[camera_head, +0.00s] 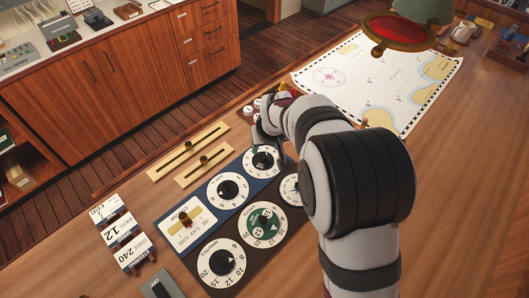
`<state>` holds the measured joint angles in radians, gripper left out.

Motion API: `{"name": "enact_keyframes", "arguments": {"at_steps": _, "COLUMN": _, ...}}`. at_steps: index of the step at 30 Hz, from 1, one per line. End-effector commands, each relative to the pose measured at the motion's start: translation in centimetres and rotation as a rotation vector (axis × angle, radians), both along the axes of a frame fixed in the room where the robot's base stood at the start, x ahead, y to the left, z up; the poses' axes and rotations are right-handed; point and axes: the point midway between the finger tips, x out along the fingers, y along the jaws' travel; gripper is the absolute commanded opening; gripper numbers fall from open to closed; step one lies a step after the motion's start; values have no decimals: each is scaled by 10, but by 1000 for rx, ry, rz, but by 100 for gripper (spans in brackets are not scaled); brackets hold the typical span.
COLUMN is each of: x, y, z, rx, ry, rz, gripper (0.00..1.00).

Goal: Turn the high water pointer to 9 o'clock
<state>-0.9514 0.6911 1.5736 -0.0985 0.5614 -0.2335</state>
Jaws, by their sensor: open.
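A blue panel (243,171) on the wooden desk carries two white clock-like dials with black knobs and white pointer marks: one at the upper right (262,170) and one below it to the left (215,185). The lettering is too small to tell which one is the high water dial. My gripper (268,148) is open and empty, at the upper right dial, with its fingers over or beside the knob. I cannot tell whether they touch it. My arm comes from the lower right and hides part of the panels.
A dark panel (243,243) with several round dials adjoins the blue one; my arm partly covers its right dial. Two brass sliders (190,147) lie to the left. Bare desk lies at right.

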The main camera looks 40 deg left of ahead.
Motion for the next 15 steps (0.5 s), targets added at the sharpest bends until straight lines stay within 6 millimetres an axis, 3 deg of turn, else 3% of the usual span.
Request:
{"name": "enact_keyframes", "arguments": {"at_steps": 1, "x": 2, "y": 4, "z": -16, "rx": -4, "ry": 3, "rz": 0, "gripper": 60}}
{"name": "enact_keyframes", "arguments": {"at_steps": 6, "x": 12, "y": 19, "z": -55, "rx": -2, "ry": 2, "rz": -2, "gripper": 60}}
{"name": "enact_keyframes", "arguments": {"at_steps": 10, "x": 16, "y": 25, "z": -72, "rx": 0, "ry": 1, "rz": -2, "gripper": 60}}
{"name": "enact_keyframes", "arguments": {"at_steps": 15, "x": 18, "y": 28, "z": -79, "rx": 0, "ry": 0, "rz": -1, "gripper": 60}}
